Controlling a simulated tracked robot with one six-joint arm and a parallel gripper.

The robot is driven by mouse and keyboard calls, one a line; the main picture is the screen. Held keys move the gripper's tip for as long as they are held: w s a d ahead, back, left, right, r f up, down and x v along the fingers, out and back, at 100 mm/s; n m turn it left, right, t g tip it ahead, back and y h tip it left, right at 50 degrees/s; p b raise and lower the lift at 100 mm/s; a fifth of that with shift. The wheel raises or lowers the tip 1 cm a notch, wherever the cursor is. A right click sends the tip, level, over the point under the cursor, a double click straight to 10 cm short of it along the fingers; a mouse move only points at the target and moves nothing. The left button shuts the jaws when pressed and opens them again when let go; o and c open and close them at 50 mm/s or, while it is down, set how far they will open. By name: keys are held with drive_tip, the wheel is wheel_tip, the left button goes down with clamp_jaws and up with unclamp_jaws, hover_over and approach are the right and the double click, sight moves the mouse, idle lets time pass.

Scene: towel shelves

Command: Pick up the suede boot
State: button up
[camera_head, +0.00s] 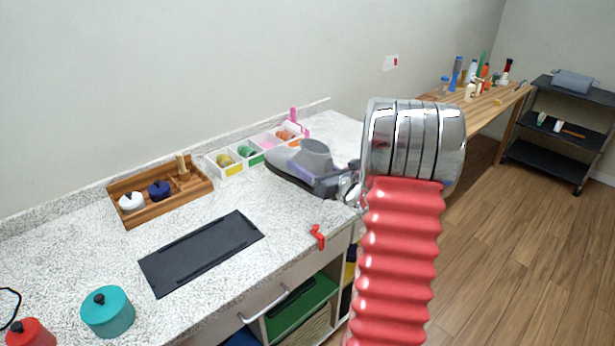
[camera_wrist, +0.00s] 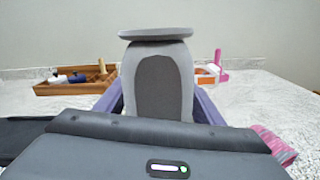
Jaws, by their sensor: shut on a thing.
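The suede boot (camera_head: 316,152) is grey, with a darker grey panel and a wide flat rim on top in the wrist view (camera_wrist: 157,80). It stands upright over the right part of the speckled counter. My gripper (camera_head: 288,163) is shut on it, with purple fingers on either side of the boot in the wrist view. The dark gripper body hides the boot's lower part there. I cannot tell whether its base touches the counter.
Behind are small white bins (camera_head: 224,163) with coloured contents and a pink upright item (camera_head: 294,115). A wooden tray (camera_head: 140,217) and a black mat (camera_head: 202,252) lie to the left. A red clip-like thing (camera_head: 317,237) lies near the front edge. A pink striped thing (camera_wrist: 272,145) is close on the right.

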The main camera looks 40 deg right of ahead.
drive_tip(key=shift+r, duration=1.05)
